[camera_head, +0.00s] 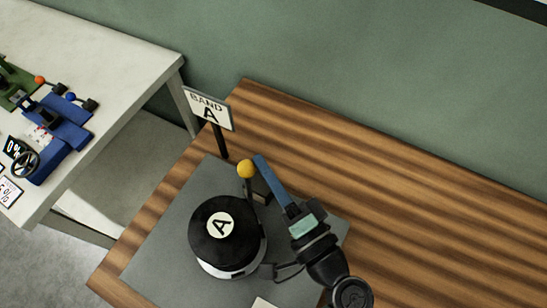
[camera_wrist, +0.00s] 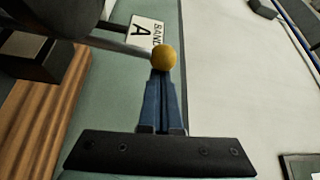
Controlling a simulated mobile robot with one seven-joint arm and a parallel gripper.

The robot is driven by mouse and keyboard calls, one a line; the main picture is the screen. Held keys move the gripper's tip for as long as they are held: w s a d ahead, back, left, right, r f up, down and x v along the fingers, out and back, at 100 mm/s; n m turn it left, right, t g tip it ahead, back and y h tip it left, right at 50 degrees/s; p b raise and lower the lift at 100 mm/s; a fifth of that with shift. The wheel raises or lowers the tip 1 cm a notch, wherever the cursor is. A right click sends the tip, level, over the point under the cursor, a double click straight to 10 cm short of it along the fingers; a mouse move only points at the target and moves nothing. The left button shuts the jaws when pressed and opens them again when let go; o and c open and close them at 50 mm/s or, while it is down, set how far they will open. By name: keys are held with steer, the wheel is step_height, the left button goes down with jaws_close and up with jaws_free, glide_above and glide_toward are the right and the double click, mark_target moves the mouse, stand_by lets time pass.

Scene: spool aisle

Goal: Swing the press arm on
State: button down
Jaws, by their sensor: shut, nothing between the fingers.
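The press arm shows in the wrist view as a grey rod (camera_wrist: 115,44) ending in a yellow ball knob (camera_wrist: 164,57). In the head view the yellow knob (camera_head: 246,168) stands just behind the black-topped spool marked A (camera_head: 221,230). My gripper (camera_head: 259,158) is shut and empty, its blue fingers held together. The fingertips are just right of the knob in the head view. In the wrist view the knob sits right at the fingertips (camera_wrist: 160,76); I cannot tell whether they touch. The arm's pivot is not clear in either view.
The spool stands on a grey plate (camera_head: 155,255) on a wooden table (camera_head: 430,220). A "BAND A" sign (camera_head: 209,109) stands on a post behind it. A white table (camera_head: 110,55) at left holds blue (camera_head: 65,125) and green devices. The wooden table's right side is clear.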

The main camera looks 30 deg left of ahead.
steer(key=shift+s+n+b, duration=0.4)
steer(key=shift+s+b, duration=0.05)
steer(key=shift+s, duration=0.2)
steer(key=shift+w+r, duration=0.1)
